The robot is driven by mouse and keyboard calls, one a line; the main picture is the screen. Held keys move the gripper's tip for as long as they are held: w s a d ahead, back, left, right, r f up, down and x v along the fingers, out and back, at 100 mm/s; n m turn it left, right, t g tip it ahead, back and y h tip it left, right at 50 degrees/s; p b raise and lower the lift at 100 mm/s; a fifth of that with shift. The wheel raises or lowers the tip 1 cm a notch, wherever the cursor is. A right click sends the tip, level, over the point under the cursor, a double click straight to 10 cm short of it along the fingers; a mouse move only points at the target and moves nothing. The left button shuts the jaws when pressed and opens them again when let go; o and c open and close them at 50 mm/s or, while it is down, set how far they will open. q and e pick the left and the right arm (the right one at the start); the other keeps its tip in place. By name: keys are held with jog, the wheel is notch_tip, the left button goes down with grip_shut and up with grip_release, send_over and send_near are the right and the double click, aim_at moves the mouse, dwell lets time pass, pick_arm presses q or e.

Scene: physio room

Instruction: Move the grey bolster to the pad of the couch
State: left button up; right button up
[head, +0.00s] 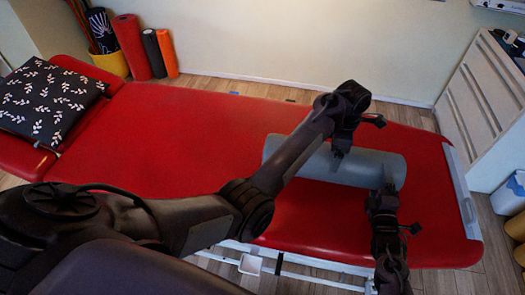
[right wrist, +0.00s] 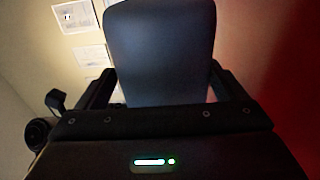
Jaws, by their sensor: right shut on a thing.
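The grey bolster (head: 352,166) lies lengthwise over the right part of the red pad of the couch (head: 190,130). I cannot tell whether it rests fully on the pad or hangs just above it. My right gripper (head: 388,188) is shut on the bolster's right end. In the right wrist view the bolster (right wrist: 160,50) stands between the two fingers of my right gripper (right wrist: 160,88), with red pad along the right side. My left gripper (head: 339,153) points down at the bolster's far side near its middle; its jaw opening and any contact are unclear. My left forearm hides part of the bolster's left end.
A black patterned pillow (head: 48,100) lies at the couch's left end. A yellow bin (head: 110,63) and several rolls stand behind it by the wall. A white cabinet (head: 483,105) stands at the right. The middle of the pad is clear.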

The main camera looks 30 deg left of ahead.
pick_arm(q)
jog(key=shift+s+f, duration=0.1)
jog(key=shift+f, duration=0.05)
pick_arm(e)
jog(key=shift+w+r, duration=0.15)
jog(key=shift+r, duration=0.15)
